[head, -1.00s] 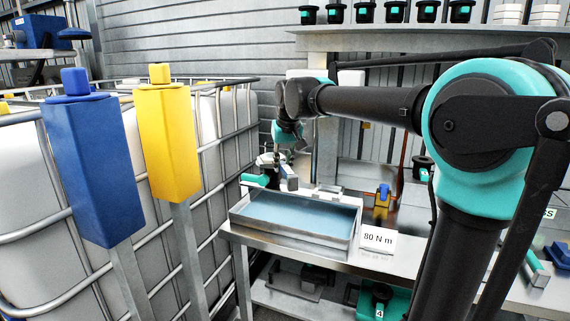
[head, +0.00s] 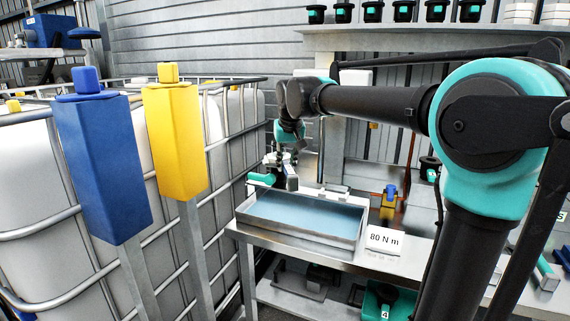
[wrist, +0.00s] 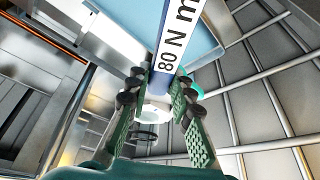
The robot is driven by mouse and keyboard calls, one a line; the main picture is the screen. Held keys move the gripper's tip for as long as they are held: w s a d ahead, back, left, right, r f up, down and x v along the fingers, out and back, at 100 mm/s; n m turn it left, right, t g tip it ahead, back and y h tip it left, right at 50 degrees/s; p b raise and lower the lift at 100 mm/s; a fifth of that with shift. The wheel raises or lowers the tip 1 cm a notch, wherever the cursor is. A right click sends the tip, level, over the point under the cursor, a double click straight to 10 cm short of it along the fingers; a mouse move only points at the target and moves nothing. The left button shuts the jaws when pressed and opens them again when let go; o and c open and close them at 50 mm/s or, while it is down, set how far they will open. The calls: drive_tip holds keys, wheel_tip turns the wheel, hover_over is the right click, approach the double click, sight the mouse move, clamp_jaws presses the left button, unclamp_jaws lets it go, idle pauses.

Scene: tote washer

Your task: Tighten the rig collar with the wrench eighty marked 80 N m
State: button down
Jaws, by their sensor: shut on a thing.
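The wrench eighty shows in the wrist view as a bar with a white face (wrist: 178,38) reading "80 N m" and a blue side. My gripper (wrist: 165,105) has its green-padded fingers on either side of this bar and is shut on it. A white round part (wrist: 154,112) shows between the fingers; I cannot tell whether it belongs to the wrench or is the rig collar. In the head view my gripper (head: 283,164) is small, above the back left of the tray, beside a teal handle-like piece (head: 262,179). The rig collar is not clearly visible.
A shallow tray with a blue floor (head: 303,213) sits on the metal bench, with an "80 N m" card (head: 385,240) at its right. A caged white tank (head: 20,180) and blue (head: 103,165) and yellow (head: 175,140) posts stand at left. A blue-yellow item (head: 389,196) stands behind.

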drive_tip(key=shift+r, duration=0.1)
wheel_tip(320, 180, up, 12)
drive_tip(key=shift+f, duration=0.25)
idle(1.5)
